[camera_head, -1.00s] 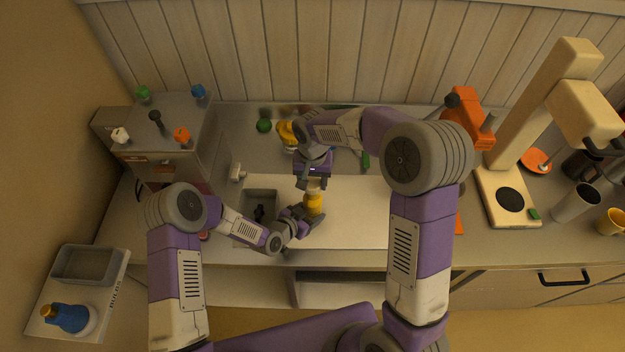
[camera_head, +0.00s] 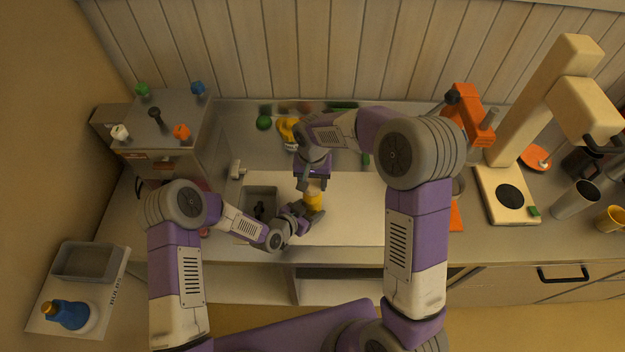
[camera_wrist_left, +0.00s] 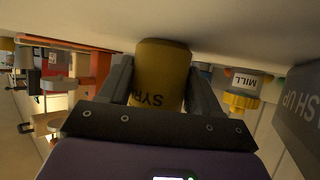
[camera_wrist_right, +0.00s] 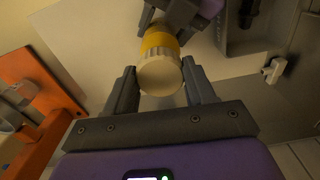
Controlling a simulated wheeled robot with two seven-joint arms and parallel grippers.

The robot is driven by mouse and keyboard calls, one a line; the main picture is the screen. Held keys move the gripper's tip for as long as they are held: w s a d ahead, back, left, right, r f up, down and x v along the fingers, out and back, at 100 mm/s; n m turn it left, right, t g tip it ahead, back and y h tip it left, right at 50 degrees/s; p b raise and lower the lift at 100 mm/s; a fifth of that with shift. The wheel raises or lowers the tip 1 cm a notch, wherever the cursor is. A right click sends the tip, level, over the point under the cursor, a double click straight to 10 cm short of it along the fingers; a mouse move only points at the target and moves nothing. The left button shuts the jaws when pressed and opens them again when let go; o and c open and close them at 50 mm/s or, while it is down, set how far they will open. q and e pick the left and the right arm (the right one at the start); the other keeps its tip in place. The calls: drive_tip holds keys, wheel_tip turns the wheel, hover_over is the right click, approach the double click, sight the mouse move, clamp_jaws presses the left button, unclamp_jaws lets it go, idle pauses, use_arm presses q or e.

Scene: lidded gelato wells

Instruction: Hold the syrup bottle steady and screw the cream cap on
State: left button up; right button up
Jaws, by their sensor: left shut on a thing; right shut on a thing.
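The yellow syrup bottle (camera_head: 313,202) stands upright on the pale counter board, and part of its lettering shows in the left wrist view (camera_wrist_left: 160,82). My left gripper (camera_head: 303,218) is shut on the bottle from the side, with one finger on each side of it. The cream cap (camera_wrist_right: 160,76) sits at the top of the bottle, in line with it. My right gripper (camera_head: 313,184) is above the bottle, pointing down, shut on the cap. Whether the cap's thread is engaged cannot be told.
A yellow-capped mill (camera_wrist_left: 241,92) stands behind. An orange machine (camera_head: 467,112) and a cream machine (camera_head: 505,190) stand to the right. The board (camera_head: 360,215) right of the bottle is clear.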

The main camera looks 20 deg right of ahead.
drive_tip(key=shift+f, duration=0.6)
drive_tip(key=m, duration=1)
drive_tip(key=shift+m, duration=0.3)
drive_tip(key=m, duration=0.5)
drive_tip(key=shift+m, duration=0.4)
drive_tip(key=m, duration=0.6)
drive_tip(key=shift+m, duration=0.3)
drive_tip(key=o, duration=1.2)
drive_tip(key=shift+o, duration=0.2)
